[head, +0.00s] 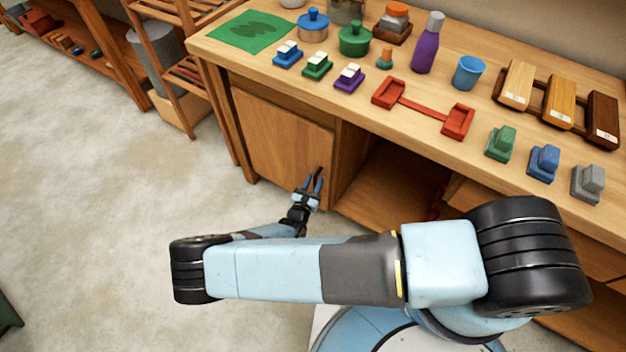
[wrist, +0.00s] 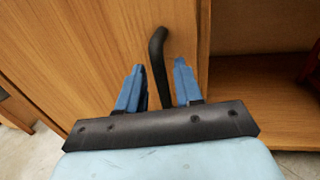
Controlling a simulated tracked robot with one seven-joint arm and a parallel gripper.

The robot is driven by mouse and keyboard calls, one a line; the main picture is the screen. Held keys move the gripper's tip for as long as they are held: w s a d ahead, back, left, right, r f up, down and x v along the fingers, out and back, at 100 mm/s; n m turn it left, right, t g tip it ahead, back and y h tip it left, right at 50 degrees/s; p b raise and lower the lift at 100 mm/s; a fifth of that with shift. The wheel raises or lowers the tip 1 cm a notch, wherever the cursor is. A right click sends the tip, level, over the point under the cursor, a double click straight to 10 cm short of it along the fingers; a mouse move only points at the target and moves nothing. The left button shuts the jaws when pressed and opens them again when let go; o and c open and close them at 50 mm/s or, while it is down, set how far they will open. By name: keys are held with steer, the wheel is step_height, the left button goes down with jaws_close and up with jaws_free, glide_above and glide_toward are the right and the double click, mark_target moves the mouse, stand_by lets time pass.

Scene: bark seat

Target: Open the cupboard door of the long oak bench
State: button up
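The long oak bench (head: 400,120) runs across the head view. Its cupboard door (head: 280,135) is a plain wooden panel at the left of the front and looks shut. The door also fills the left of the wrist view (wrist: 85,50). A dark bent bar handle (wrist: 157,50) stands on the door near its right edge. My gripper (head: 313,181) is at the door's lower right. In the wrist view my gripper (wrist: 158,66) has its blue fingers apart, one on each side of the handle. Small gaps show between fingers and handle. The handle's lower end is hidden behind the gripper.
An open compartment (head: 395,180) lies right of the door. Several items stand on the bench top, including a purple bottle (head: 428,43) and a red double-ended piece (head: 425,107). A wooden rack (head: 185,75) stands left of the bench. The floor (head: 110,190) before the door is clear.

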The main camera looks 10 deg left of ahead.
steer(key=shift+w+d, duration=0.15)
steer(key=shift+w, duration=0.45)
steer(key=shift+c, duration=0.3)
jaws_close()
